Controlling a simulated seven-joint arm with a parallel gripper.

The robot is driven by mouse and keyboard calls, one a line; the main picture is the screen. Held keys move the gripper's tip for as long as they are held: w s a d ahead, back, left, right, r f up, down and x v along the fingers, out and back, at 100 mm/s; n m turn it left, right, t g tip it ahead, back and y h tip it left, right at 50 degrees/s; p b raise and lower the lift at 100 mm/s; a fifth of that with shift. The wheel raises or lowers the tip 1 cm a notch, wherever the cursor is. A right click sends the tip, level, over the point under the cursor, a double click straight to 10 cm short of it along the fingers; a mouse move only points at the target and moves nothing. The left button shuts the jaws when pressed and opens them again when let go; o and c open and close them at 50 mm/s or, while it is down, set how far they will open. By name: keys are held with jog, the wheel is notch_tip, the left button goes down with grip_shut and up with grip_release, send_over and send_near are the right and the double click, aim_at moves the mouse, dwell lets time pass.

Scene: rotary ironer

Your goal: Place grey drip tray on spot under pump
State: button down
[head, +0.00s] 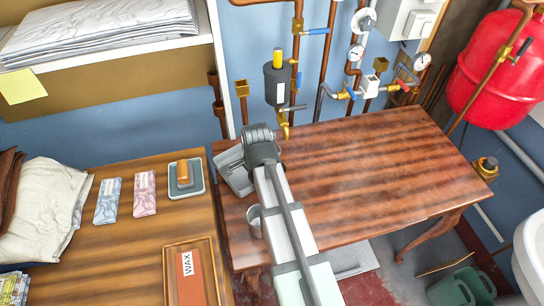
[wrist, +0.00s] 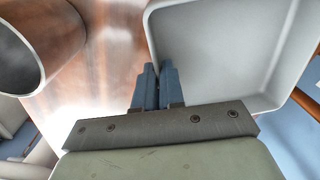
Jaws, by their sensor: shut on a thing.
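The grey drip tray (head: 232,172) is at the left end of the red-brown wooden table (head: 350,170), partly hidden by my arm. In the wrist view the tray (wrist: 225,45) fills the upper right, and its near wall is between my gripper's blue fingers (wrist: 158,85). My gripper is shut on that wall. In the head view the fingertips are hidden behind my wrist. I cannot tell whether the tray touches the table. A black cylinder with a yellow top (head: 277,85), possibly the pump, hangs on the wall pipes just behind the tray. No marked spot shows.
A metal cup (head: 254,220) stands near my arm; it also shows in the wrist view (wrist: 32,50). A brass tap (head: 284,128) hangs over the table's back edge. The table's middle and right are clear. A wooden bench (head: 140,235) adjoins on the left.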

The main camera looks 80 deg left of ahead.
jog(key=w+a, duration=0.2)
jog(key=a, duration=0.1)
jog(key=w+a, duration=0.4)
jog(key=a, duration=0.1)
jog(key=shift+w+a, duration=0.2)
jog(key=shift+a, duration=0.1)
jog(key=shift+w+a+f, duration=0.1)
jog(key=shift+w+f, duration=0.05)
jog(key=shift+f, duration=0.45)
jog(key=c, duration=1.3)
grip_release()
jog(key=shift+o, duration=0.3)
notch_tip(320, 180, up, 12)
jog(key=shift+d, duration=0.4)
